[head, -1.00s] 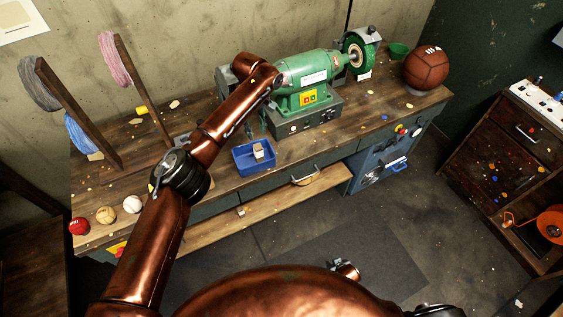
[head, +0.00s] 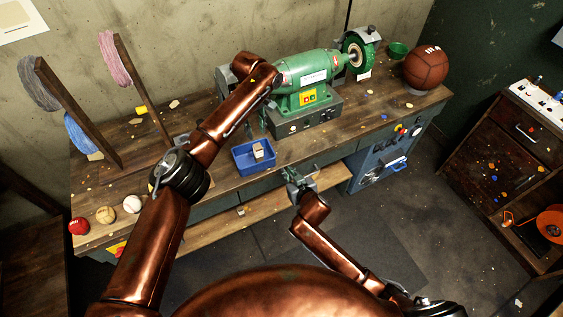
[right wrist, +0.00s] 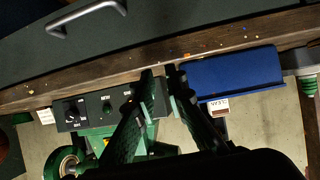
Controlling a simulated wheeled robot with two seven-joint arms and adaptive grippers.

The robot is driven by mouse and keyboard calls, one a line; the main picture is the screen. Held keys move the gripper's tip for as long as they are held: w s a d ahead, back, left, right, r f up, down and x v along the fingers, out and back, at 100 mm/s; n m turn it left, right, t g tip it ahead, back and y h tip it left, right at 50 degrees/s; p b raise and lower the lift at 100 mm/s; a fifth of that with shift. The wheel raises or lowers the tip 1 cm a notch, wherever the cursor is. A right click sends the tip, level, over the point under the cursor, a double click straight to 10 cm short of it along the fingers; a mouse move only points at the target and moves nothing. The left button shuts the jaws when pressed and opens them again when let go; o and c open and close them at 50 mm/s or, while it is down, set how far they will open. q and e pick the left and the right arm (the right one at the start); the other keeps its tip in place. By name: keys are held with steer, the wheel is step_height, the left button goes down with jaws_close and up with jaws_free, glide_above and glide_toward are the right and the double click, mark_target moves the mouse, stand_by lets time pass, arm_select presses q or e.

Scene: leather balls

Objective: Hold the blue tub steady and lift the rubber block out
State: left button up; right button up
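The blue tub (head: 241,166) stands on the workbench near its front edge, left of the grinder; it also shows in the right wrist view (right wrist: 235,75). The pale rubber block (head: 258,149) is in the tub, showing above its rim, and partly shows in the right wrist view (right wrist: 219,107). My left gripper (head: 256,130) points down at the tub's far side; its fingertips are partly hidden, and I cannot tell whether they touch the tub. My right gripper (head: 290,173) is in front of the bench edge, right of the tub, with its fingers apart and empty (right wrist: 160,78).
The green grinder (head: 307,82) stands close behind and right of the tub. A drawer handle (right wrist: 88,15) is on the bench front. Several balls, one white (head: 132,204), lie at the left end, and a brown ball (head: 426,68) at the right. Bench left of the tub is mostly clear.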

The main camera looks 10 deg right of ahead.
mark_target(258, 153)
step_height(258, 153, up, 8)
steer(key=a+f, duration=0.1)
steer(key=a, duration=0.2)
steer(key=shift+t, duration=0.4)
steer(key=x, duration=1.1)
steer(key=shift+w+a+r, duration=0.1)
steer(key=shift+w+r, duration=0.1)
steer(key=shift+w, duration=0.15)
steer(key=shift+c, duration=0.7)
jaws_close()
arm_select(q)
steer(key=shift+o, duration=0.7)
